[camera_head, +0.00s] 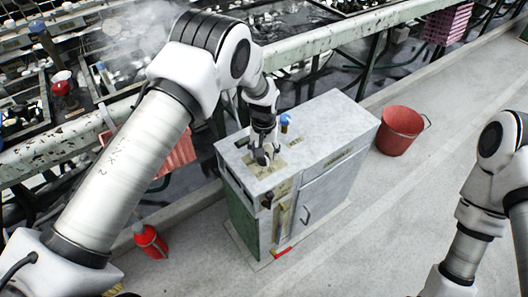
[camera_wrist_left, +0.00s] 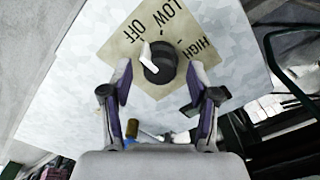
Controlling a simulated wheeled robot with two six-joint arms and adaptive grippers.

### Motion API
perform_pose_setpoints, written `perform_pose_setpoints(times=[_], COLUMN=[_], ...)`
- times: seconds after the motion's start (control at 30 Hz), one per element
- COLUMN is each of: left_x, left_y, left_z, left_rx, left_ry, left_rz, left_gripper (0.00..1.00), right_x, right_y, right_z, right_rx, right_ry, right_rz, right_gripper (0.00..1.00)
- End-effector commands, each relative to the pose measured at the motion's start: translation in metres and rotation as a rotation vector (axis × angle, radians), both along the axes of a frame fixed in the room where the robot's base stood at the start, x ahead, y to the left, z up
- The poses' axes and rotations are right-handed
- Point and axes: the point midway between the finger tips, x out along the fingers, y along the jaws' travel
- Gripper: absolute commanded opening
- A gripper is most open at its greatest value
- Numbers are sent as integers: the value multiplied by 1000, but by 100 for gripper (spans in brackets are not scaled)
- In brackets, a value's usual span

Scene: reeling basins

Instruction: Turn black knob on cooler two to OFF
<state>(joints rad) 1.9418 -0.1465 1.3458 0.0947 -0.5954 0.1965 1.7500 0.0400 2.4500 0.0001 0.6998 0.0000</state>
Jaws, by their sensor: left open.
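A grey box-shaped cooler (camera_head: 340,122) stands on the floor in the middle of the head view; I cannot read which number it bears. In the left wrist view a black knob (camera_wrist_left: 162,66) with a white pointer sits on a tan plate (camera_wrist_left: 124,52) marked OFF, LOW and HIGH. The white pointer is on the knob's left side and slants up toward the OFF lettering. My left gripper (camera_wrist_left: 159,78) is open, its fingertips apart on either side of the knob. In the head view my left gripper (camera_head: 263,156) is over the cooler's top and hides the knob. My right gripper is out of view.
A blue-topped fitting (camera_head: 285,122) rises from the cooler's top behind the gripper. A red bucket (camera_head: 399,132) stands to the right, a red bottle-like object (camera_head: 150,241) at lower left. Reeling basins and a worn rail (camera_head: 330,38) run behind. Floor at right is mostly clear.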

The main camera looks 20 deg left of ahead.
Motion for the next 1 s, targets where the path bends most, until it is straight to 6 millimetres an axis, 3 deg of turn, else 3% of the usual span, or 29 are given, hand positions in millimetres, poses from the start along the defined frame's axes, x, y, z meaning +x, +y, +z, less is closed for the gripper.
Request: perform_pose_setpoints(times=[0.17,0.4,0.5,0.63,1.0], left_x=[1,1,1,0,0], left_y=[0,0,0,0,0], left_z=[29,90,107,117,118], left_rx=[0,1,0,0,0], left_ry=[-5,-4,-2,0,0], left_rz=[0,0,0,0,0], left_gripper=[60,60,60,60,60], right_x=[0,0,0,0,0], right_y=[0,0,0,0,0], right_z=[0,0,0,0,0], right_rx=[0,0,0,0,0], right_ry=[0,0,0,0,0], right_rz=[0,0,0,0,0], right_gripper=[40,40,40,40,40])
